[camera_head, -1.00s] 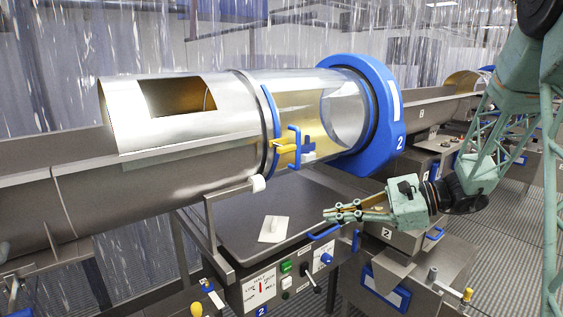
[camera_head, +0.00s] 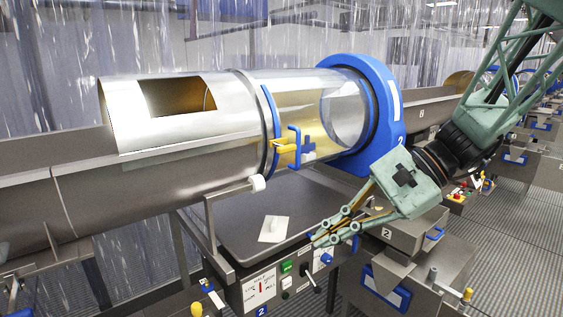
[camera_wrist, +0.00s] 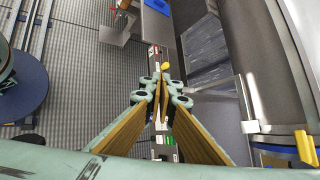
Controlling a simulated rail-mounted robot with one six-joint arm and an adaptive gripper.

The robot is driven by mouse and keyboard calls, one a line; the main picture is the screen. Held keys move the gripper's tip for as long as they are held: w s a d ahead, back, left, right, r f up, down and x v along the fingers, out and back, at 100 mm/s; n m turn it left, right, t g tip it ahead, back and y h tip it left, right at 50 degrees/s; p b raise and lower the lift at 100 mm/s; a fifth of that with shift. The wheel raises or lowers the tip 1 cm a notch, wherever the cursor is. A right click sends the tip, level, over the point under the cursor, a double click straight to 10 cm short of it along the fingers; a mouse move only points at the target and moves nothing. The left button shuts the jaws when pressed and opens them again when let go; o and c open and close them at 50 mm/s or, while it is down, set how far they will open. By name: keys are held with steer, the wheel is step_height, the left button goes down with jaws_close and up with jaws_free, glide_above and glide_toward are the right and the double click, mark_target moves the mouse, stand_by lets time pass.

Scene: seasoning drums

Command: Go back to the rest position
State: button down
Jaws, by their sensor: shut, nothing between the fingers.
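My gripper (camera_head: 325,238) is shut and empty. In the head view it slants down to the left, in front of the blue ring of the drum, with its fingertips over the right front edge of the grey table. In the wrist view the fingers of my gripper (camera_wrist: 161,82) meet at their tips with nothing between them. The seasoning drum (camera_head: 190,120) lies on its side, metal at the left and clear at the right, ending in a blue ring (camera_head: 385,110). The gripper appears apart from it.
A grey table (camera_head: 325,200) under the drum carries a white plate (camera_head: 273,228). Below it is a control panel (camera_head: 262,288) with a green button (camera_head: 286,267). A yellow and blue latch (camera_head: 290,147) sits on the drum.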

steer(key=s+d+r+n+t+h, duration=0.1)
steer(key=s+d+n+h, duration=0.2)
steer(key=s, duration=0.6)
steer(key=s+d+r+n+t+h, duration=0.1)
steer(key=s+d+r+n+h, duration=0.1)
steer(key=s, duration=0.7)
steer(key=s+d+r+n+t+h, duration=0.1)
steer(key=s+d+n+h, duration=0.4)
steer(key=s, duration=0.4)
steer(key=shift+d+r+n, duration=0.2)
steer(key=shift+d+n, duration=0.1)
steer(key=shift+d, duration=0.6)
stand_by(0.3)
